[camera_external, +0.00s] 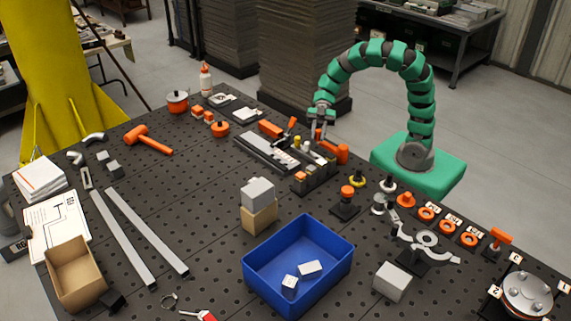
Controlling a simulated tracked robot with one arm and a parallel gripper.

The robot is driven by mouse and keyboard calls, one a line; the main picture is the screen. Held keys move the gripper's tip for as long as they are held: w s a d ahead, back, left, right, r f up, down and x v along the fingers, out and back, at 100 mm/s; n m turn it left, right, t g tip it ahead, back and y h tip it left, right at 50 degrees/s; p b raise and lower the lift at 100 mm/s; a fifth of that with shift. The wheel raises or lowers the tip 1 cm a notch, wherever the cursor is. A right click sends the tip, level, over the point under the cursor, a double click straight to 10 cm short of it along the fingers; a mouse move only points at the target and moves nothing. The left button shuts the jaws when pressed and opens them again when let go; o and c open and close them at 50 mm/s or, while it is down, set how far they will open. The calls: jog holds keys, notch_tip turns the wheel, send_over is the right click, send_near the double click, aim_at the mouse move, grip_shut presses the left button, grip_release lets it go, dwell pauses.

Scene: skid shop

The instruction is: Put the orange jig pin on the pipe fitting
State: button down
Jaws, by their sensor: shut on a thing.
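My gripper (318,134) is at the end of my green arm, pointing down over the rack of small parts at the middle back of the bench. It is shut on a small orange piece, which looks like the orange jig pin; the fingers hide most of it. Two pale grey curved pipe fittings, an upper one (93,137) and a lower one (75,157), lie on the left side of the bench, well apart from my gripper. Which is the task's fitting I cannot tell.
An orange mallet (148,140) lies between the fittings and the rack. A blue bin (335,262) holds two pale blocks. A grey block stands on a tan block (259,217). Two long metal bars (145,232) lie at the left. Orange rings (448,226) line the right.

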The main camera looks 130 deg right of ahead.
jog(key=shift+r, duration=0.65)
jog(key=shift+a, duration=0.4)
jog(key=s+a+n+g+y, duration=0.2)
jog(key=s+a+n+g, duration=0.15)
jog(key=a, duration=0.65)
jog(key=s+a+n+g+y, duration=0.1)
jog(key=s+a+n+g, duration=0.2)
jog(key=a, duration=0.7)
jog(key=s+a+n+g+y, duration=0.1)
jog(key=s+a+n+y, duration=0.2)
jog(key=a, duration=0.7)
jog(key=b, duration=0.2)
send_over(381, 198)
jog(key=shift+f+m+h, duration=0.25)
jog(key=shift+f+h, duration=0.05)
jog(key=shift+h, duration=0.1)
jog(key=shift+f, duration=1.8)
jog(key=c, duration=1.3)
grip_release()
jog(key=shift+o, duration=0.3)
